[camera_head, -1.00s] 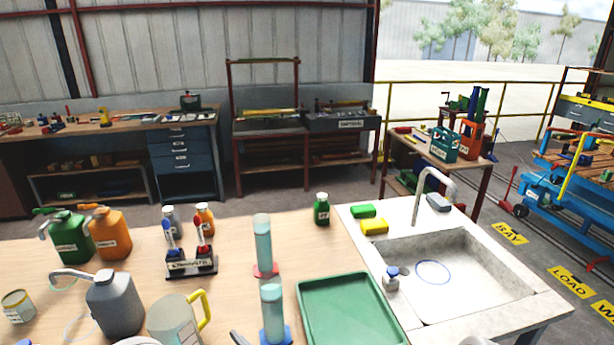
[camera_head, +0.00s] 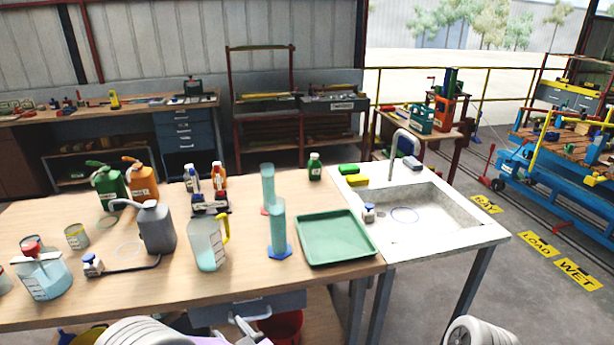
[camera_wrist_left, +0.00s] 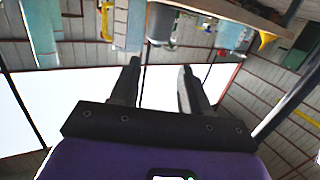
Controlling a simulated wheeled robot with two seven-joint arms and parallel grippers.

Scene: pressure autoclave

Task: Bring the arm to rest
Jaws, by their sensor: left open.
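My left gripper (camera_wrist_left: 160,78) shows in the left wrist view with its two dark fingers apart and nothing between them. In the head view its purple body and grey parts just enter at the bottom edge, in front of the bench's near side, below the worktop. My white left arm link is beside it. The wooden workbench (camera_head: 330,276) carries a grey jug (camera_head: 157,228), a clear pitcher with a yellow handle (camera_head: 207,245), two teal cylinders (camera_head: 278,228) and a green tray (camera_head: 335,240). My right gripper is out of view; only a white arm part shows at bottom right.
A sink (camera_head: 425,215) is set at the bench's right end. A drawer (camera_head: 285,303) and a red bucket (camera_head: 283,326) are under the worktop near my left gripper. The floor right of the bench is open, with yellow signs (camera_head: 540,244).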

